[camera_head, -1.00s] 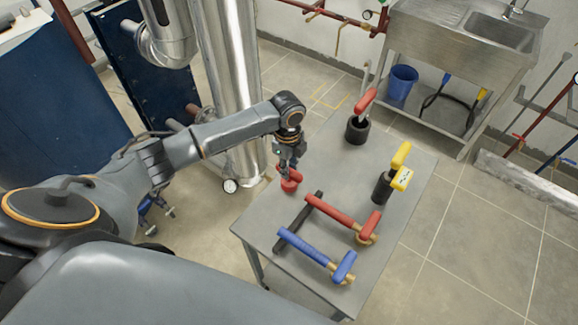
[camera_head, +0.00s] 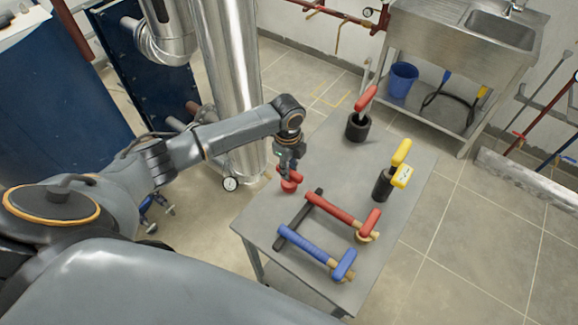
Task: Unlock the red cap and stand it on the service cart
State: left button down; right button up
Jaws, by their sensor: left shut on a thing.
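The red cap (camera_head: 289,185) is at the left edge of the grey service cart (camera_head: 405,220), upright on the cart top or just above it; I cannot tell if it touches. My left gripper (camera_head: 288,174) points down from above and is shut on the red cap, its fingers hiding the cap's upper part. My right gripper is not in view.
On the cart lie a red-handled tool (camera_head: 333,210), a blue-handled tool (camera_head: 310,245) and a dark bar (camera_head: 291,232). Black holders hold a red-handled tool (camera_head: 366,98) and a yellow-handled one (camera_head: 401,153). A metal column (camera_head: 232,80) stands behind my left arm.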

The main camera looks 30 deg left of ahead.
pick_arm(q)
jog(key=c, duration=1.1)
grip_release()
jog(key=shift+o, duration=0.2)
